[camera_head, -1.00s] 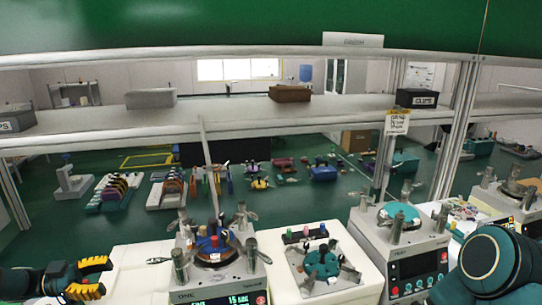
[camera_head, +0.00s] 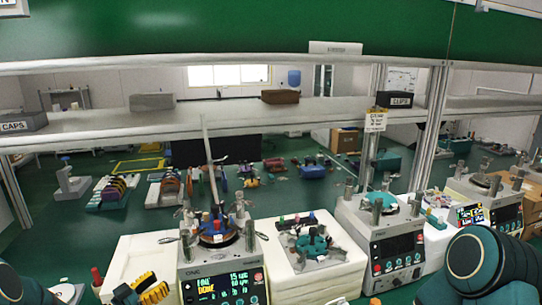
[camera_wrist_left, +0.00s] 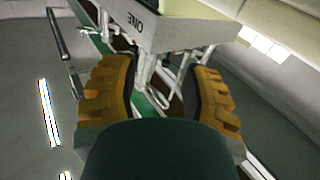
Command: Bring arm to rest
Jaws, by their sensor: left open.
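My left gripper (camera_head: 140,291) is low at the left in the head view, beside the machine marked ONE (camera_head: 192,272), by its left front corner. Its two yellow-and-black fingers are spread and nothing shows between them. In the left wrist view the gripper (camera_wrist_left: 163,92) has its padded fingers on both sides of the picture, apart and empty. The machine's marked body (camera_wrist_left: 160,33) appears upside down beyond them. My right arm shows as a teal link at the lower right of the head view; its gripper is out of the picture.
A second machine (camera_head: 398,247) stands further right. A shelf (camera_head: 230,112) with boxes spans above the row. A red-topped item (camera_head: 97,277) stands left of the gripper.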

